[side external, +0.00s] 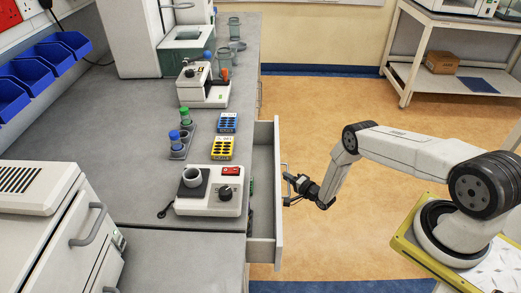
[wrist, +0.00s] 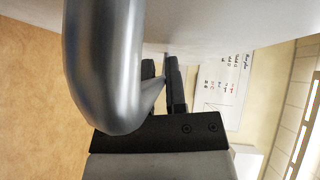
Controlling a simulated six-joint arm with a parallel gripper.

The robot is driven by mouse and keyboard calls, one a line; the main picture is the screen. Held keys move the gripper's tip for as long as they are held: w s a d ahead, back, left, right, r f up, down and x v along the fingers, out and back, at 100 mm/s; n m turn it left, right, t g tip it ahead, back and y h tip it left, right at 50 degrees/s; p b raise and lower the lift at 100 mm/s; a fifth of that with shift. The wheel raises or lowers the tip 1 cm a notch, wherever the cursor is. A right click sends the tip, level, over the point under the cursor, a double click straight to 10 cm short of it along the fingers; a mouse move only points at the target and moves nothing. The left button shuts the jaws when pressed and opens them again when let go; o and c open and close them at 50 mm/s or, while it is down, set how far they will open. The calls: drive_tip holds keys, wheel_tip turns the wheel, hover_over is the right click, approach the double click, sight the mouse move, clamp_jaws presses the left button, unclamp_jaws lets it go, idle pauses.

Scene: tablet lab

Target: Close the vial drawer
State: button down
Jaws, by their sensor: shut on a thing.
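The vial drawer (side external: 277,185) is pulled out from the bench in the side external view, with its front panel standing off to the right of the bench edge. Its handle (side external: 287,183) is a metal bar on the front. In the wrist view the handle (wrist: 105,65) is a large curved grey bar on the left. My gripper (side external: 292,190) is at the handle, shut on it. In the wrist view my gripper's dark fingers (wrist: 165,85) sit beside the bar's curve, close to the drawer front (wrist: 230,20). The exact grip contact is partly hidden by the bar.
The bench (side external: 130,130) holds a white hotplate device (side external: 209,191), a yellow rack (side external: 221,148), a blue rack (side external: 228,122) and a tube stand (side external: 180,148) near the drawer. Open floor (side external: 320,105) lies between the bench and my base. A trolley (side external: 430,75) stands at the back right.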

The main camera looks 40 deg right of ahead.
drive_tip(key=w+a, duration=0.9)
drive_tip(key=shift+w+r, duration=0.1)
drive_tip(key=c, duration=0.7)
unclamp_jaws()
drive_tip(key=shift+a, duration=0.1)
drive_tip(key=shift+c, duration=0.2)
drive_tip(key=shift+o, duration=0.2)
drive_tip(key=shift+s, duration=0.25)
drive_tip(key=shift+s, duration=0.4)
drive_tip(key=shift+s+r, duration=0.15)
drive_tip(key=shift+s, duration=0.95)
drive_tip(key=shift+s+r, duration=0.2)
drive_tip(key=shift+s, duration=0.85)
drive_tip(key=shift+s+r, duration=0.15)
drive_tip(key=shift+s, duration=0.95)
